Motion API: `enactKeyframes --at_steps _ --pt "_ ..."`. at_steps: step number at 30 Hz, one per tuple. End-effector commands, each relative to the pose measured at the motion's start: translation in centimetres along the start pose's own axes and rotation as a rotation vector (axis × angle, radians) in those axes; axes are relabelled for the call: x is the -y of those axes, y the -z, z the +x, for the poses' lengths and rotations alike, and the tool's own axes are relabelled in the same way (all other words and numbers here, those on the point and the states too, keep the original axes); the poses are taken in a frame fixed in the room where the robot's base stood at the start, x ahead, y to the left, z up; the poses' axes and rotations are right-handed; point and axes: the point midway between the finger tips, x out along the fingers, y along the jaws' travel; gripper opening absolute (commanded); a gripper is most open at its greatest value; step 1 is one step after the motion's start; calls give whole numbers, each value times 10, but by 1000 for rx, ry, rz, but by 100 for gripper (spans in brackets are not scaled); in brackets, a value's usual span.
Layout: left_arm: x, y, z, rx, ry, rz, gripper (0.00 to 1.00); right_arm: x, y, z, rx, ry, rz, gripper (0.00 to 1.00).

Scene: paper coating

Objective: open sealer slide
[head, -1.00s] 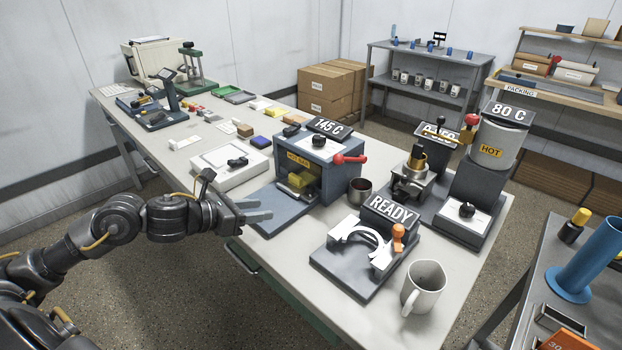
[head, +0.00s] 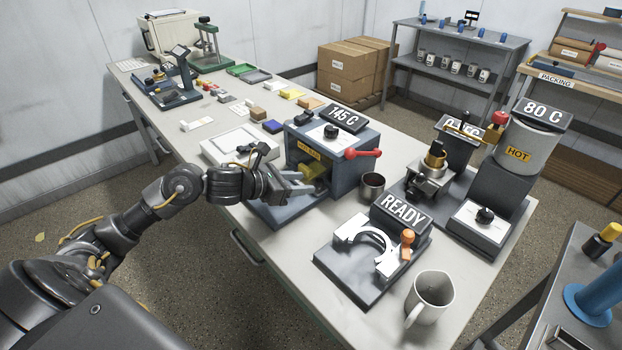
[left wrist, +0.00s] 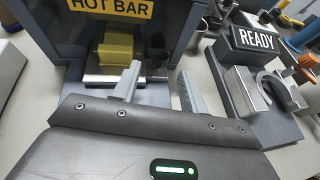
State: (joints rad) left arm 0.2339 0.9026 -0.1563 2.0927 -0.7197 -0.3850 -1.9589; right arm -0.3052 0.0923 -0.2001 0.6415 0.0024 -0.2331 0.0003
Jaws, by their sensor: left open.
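The sealer is a blue-grey box (head: 353,164) with a yellow hot-bar label, a 145 C sign and a red-knobbed lever (head: 365,153) on its right side. Its front opening shows a yellow block (left wrist: 117,47) over a metal plate, in the left wrist view. A flat grey slide plate (head: 272,214) extends from the opening toward the front. My left gripper (head: 312,180) is open, its fingers pointing at the opening, above the slide plate. In the left wrist view its two fingers (left wrist: 158,85) are apart with nothing between them. My right gripper is out of view.
A READY fixture (head: 350,262) with a white curved clamp and a white mug (head: 430,297) stand to the right. A dark cup (head: 373,187) sits beside the sealer. A white device (head: 235,146) stands to its left. The hot pot station (head: 515,145) is farther right.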

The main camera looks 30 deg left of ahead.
Motion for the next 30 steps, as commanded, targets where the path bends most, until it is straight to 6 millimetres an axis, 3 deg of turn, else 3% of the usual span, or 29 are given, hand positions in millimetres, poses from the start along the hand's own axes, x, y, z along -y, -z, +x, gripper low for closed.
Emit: enactKeyframes --at_steps 3,9,19,28,30 --pt "1 -2 18 2 2 -4 43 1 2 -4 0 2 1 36" --pt "1 0 36 0 1 -1 43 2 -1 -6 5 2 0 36" --pt "0 0 38 -1 1 1 43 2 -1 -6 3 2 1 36" --pt "0 0 38 0 1 0 4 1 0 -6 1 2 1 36" --pt "0 0 38 0 1 0 0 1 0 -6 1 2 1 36"
